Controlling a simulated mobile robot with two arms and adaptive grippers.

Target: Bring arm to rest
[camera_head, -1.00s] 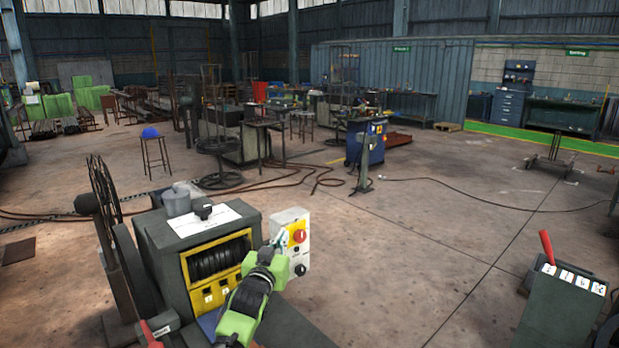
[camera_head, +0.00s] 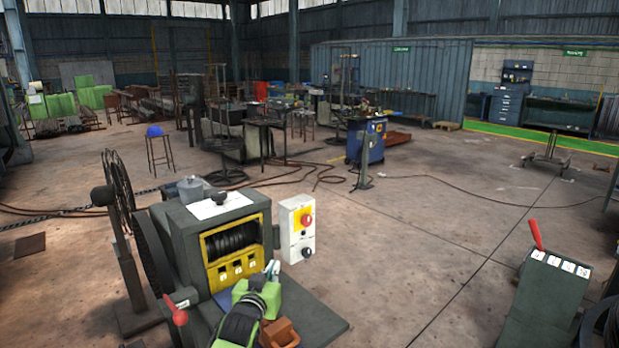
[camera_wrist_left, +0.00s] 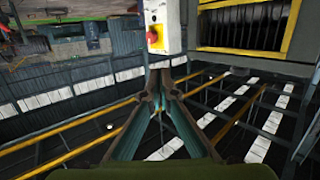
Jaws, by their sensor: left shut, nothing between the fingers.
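My left gripper (camera_head: 272,268) is at the end of the green and black arm in the lower middle of the head view. It is shut and empty, in front of the capstan machine's yellow-framed drum opening (camera_head: 235,243) and below the control box. The white control box (camera_head: 297,228) has a red button on a yellow plate and a dark knob. In the left wrist view the fingers (camera_wrist_left: 160,82) meet at their tips, with the control box (camera_wrist_left: 172,20) and yellow frame (camera_wrist_left: 288,25) beyond them. My right gripper is not in view.
An orange-brown piece (camera_head: 280,332) lies beside my arm. A lever console (camera_head: 548,290) stands at the right. The floor between (camera_head: 420,250) is open.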

